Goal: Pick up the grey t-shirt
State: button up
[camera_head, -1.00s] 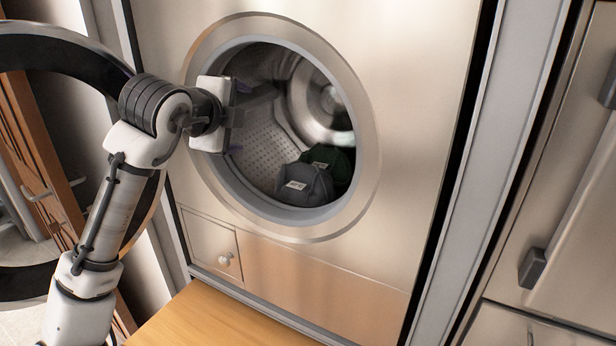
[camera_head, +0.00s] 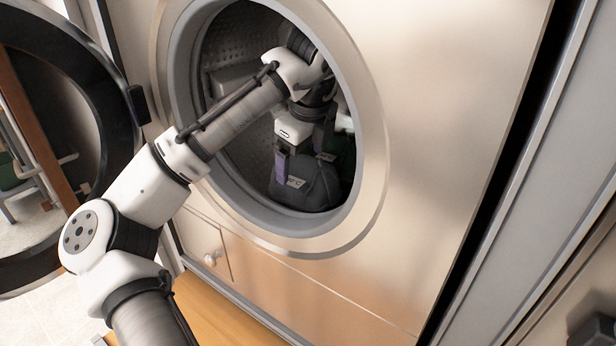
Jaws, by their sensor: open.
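The grey t-shirt (camera_head: 318,190) is a dark grey bundle with a small white label, lying at the bottom front of the washing machine drum. My gripper (camera_head: 298,172) is inside the drum, pointing down at the grey bundle. Its fingers are open, with one purple-padded finger at the bundle's left side near the label and the other over its top. I cannot tell whether the fingers touch the cloth. My arm hides part of the drum opening and its upper right interior.
A dark green item (camera_head: 344,158) lies behind the grey bundle, mostly hidden. The round drum rim (camera_head: 250,208) surrounds my arm closely. The open door (camera_head: 112,75) stands at the left.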

aim_at(300, 174)
jog(key=shift+p+x, duration=0.8)
jog(key=shift+x, duration=1.85)
jog(key=c, duration=0.7)
